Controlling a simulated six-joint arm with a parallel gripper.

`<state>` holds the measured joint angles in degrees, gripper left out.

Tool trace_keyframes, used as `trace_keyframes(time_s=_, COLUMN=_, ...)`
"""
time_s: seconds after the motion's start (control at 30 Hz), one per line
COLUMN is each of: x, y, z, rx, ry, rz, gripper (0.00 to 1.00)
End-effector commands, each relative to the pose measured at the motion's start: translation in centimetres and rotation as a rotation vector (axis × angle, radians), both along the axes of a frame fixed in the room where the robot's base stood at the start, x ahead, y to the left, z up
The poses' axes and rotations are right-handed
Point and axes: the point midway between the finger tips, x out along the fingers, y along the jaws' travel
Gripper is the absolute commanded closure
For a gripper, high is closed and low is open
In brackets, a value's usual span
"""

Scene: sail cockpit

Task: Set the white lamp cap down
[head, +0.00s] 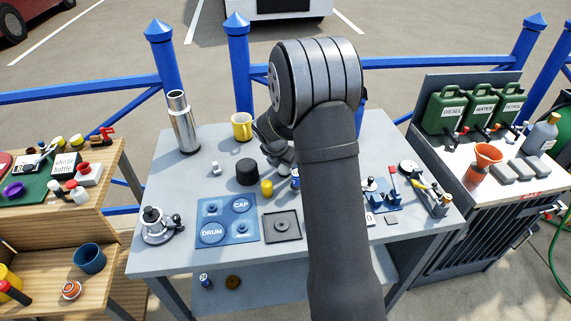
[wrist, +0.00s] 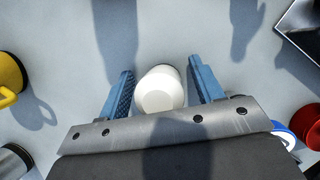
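In the head view my gripper (head: 279,150) is over the back middle of the grey table (head: 150,262), right of the yellow mug (head: 242,126). A blue tray marked DRUM and CAP (head: 227,219) lies at the front left.
A black cylinder (head: 247,172) and a small yellow cylinder (head: 266,188) stand near my gripper. A steel flask (head: 183,124) stands at the back left, and a winch-like metal piece (head: 157,226) at the front left. A dark square tray (head: 283,226) lies beside the blue one.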

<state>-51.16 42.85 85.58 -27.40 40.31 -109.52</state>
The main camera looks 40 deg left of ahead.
Motion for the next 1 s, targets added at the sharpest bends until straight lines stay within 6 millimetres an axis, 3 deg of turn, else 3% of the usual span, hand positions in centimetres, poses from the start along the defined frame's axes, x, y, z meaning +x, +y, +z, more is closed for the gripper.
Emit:
trace_keyframes(time_s=0.27, x=-0.3, y=0.1, z=1.3, rx=0.003, ry=-0.002, rz=0.001, gripper=0.40)
trace_keyframes(time_s=0.7, x=-3.7, y=0.0, z=9.3, rx=0.003, ry=-0.002, rz=0.001, gripper=0.40)
trace_keyframes(time_s=1.0, x=-4.6, y=0.0, z=11.4, rx=0.000, ry=-0.001, rz=0.001, gripper=0.40)
